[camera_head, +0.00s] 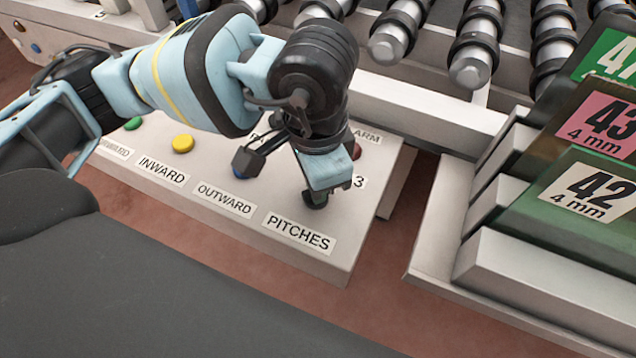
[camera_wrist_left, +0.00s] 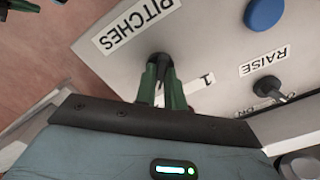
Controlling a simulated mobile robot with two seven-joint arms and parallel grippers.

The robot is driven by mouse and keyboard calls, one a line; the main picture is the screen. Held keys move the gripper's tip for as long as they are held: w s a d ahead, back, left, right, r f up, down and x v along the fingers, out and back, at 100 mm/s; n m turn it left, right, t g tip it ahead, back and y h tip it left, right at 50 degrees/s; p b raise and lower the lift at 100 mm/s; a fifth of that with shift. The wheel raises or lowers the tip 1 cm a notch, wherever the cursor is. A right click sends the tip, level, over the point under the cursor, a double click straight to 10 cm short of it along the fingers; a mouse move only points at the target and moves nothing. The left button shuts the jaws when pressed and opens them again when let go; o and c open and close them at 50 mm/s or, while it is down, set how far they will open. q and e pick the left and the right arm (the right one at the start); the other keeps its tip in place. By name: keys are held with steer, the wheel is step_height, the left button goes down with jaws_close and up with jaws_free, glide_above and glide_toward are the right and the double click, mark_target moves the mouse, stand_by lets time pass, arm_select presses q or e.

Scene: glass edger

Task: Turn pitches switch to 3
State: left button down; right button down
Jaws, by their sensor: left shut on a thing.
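The pitches switch (camera_wrist_left: 160,64) is a dark knob above the PITCHES label on the white control panel (camera_head: 350,215). My left gripper (camera_head: 315,198) reaches down onto it from above. In the left wrist view, the green fingers (camera_wrist_left: 161,88) are shut on the knob, one on each side. A "3" mark (camera_head: 359,182) shows right of the gripper in the head view, and a "1" mark (camera_wrist_left: 205,80) shows beside the fingers in the wrist view. The knob's pointing direction is hidden by the fingers. My right gripper is not in view.
The RAISE switch (camera_wrist_left: 268,88) and a blue button (camera_wrist_left: 265,13) are close to the gripper. A yellow button (camera_head: 183,143) and a green button (camera_head: 133,123) lie further left. Rollers (camera_head: 395,35) stand behind; numbered slots (camera_head: 590,195) stand right.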

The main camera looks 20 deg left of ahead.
arm_select(q)
steer(key=shift+r, duration=0.1)
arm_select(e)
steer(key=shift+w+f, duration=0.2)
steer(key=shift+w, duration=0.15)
arm_select(q)
steer(key=c, duration=1.5)
jaws_free()
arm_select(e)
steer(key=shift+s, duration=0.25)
arm_select(q)
step_height(320, 180, up, 8)
steer(key=shift+f, duration=0.1)
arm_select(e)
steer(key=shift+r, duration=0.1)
